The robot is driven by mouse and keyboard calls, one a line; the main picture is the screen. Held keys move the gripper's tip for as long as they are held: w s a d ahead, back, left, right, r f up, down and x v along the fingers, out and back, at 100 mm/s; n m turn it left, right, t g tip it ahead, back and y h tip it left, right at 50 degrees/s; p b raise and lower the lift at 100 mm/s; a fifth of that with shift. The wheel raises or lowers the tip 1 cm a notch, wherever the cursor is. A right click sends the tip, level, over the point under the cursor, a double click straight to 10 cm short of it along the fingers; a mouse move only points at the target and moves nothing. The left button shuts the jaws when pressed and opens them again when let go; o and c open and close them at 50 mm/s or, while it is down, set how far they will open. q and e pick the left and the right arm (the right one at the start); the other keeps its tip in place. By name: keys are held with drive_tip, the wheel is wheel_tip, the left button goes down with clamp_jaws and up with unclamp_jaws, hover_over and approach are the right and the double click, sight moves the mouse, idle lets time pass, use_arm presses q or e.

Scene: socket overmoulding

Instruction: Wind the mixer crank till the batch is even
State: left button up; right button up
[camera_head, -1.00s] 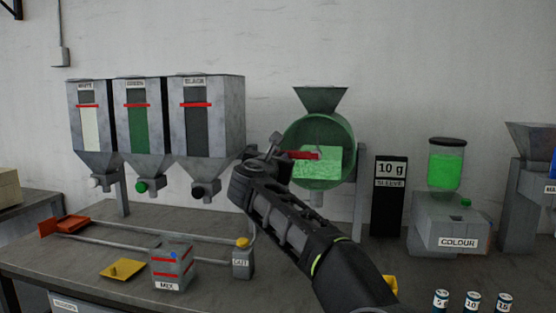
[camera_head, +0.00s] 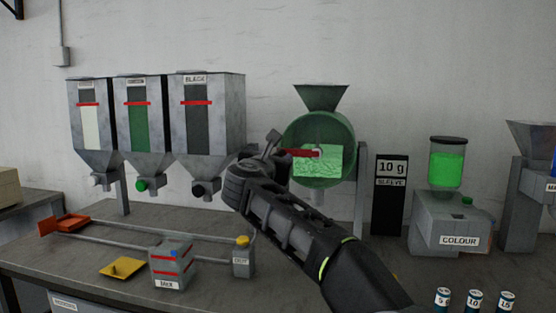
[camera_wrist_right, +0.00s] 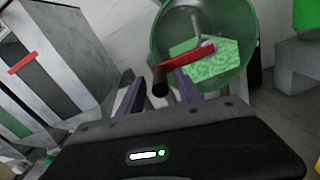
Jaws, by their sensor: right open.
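The mixer is a green drum (camera_head: 345,165) with a funnel on top. Its window shows a speckled light-green batch (camera_head: 330,160), also in the right wrist view (camera_wrist_right: 220,62). The red crank arm (camera_head: 300,153) points left from the hub; in the wrist view the red crank arm (camera_wrist_right: 186,58) ends in a dark handle (camera_wrist_right: 159,80). My right gripper (camera_head: 274,146) is at the handle end. In the wrist view the right gripper (camera_wrist_right: 158,94) has its fingers apart, with the handle between them in the picture; contact cannot be told. My left gripper is out of view.
Three grey hoppers (camera_head: 155,115) stand left of the mixer. A black sleeve box (camera_head: 389,210) and a colour dispenser (camera_head: 445,215) stand to the right. A mix box (camera_head: 172,268), a yellow tray (camera_head: 122,268) and rails are on the bench. Small bottles (camera_head: 473,298) stand at front right.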

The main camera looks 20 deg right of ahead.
drive_tip(key=b+v, duration=0.1)
drive_tip(key=v, duration=0.4)
idle(0.7)
